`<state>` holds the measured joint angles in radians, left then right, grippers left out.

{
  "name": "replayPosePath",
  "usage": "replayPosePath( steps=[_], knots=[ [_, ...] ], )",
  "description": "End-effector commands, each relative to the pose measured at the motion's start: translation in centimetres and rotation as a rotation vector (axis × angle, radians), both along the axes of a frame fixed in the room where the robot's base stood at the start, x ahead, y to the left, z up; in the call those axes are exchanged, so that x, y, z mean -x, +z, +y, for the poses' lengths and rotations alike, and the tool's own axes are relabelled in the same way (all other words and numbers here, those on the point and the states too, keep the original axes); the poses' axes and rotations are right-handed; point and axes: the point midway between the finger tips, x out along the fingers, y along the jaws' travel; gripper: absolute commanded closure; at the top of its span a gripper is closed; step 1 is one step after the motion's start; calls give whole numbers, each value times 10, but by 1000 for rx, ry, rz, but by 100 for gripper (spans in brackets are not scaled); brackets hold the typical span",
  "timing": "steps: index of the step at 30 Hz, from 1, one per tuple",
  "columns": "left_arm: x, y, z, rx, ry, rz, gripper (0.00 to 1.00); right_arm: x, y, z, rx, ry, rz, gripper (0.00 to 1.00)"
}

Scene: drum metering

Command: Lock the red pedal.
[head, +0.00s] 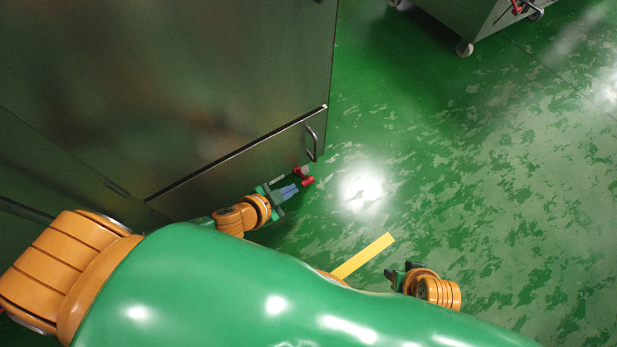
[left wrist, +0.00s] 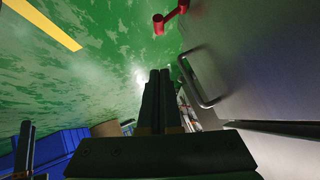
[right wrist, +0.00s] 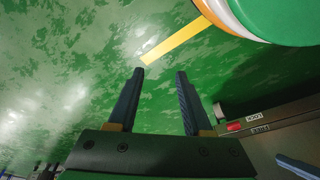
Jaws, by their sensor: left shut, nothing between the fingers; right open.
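The red pedal (head: 307,181) is a small red bar at the foot of the large metal cabinet, near its front corner. My right gripper (head: 400,268) is open and empty over the floor, well away from the pedal. Its spread fingers show in the right wrist view (right wrist: 160,72).
The metal cabinet (head: 230,55) fills the upper left, with a curved handle (head: 313,143) above the pedal. A wheeled cart (head: 480,18) stands at the top right. A yellow strip (head: 363,256) marks the floor. The green floor on the right is clear.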

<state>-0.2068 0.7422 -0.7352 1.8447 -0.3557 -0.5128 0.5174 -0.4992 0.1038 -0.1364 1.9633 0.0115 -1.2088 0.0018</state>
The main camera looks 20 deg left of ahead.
Motion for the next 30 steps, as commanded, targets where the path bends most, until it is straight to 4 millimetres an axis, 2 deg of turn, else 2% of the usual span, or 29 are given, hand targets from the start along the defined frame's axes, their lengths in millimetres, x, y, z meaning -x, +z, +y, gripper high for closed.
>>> replayPosePath(
  steps=[5, 12, 20, 30],
  knots=[
    [-9, -11, -2, 0, 1, -2, 100, -2, 10, 1, -3, -1, -12, 50],
    [-38, -40, -12, -1, 1, -3, 100, 4, 57, 1, -11, 3, -46, 50],
    [-48, -47, -16, 0, 1, -1, 100, -49, 82, 14, -54, 19, -314, 50],
    [-61, -59, -20, 0, 1, -1, 100, -105, 129, 30, -118, 41, -672, 50]
  ],
)
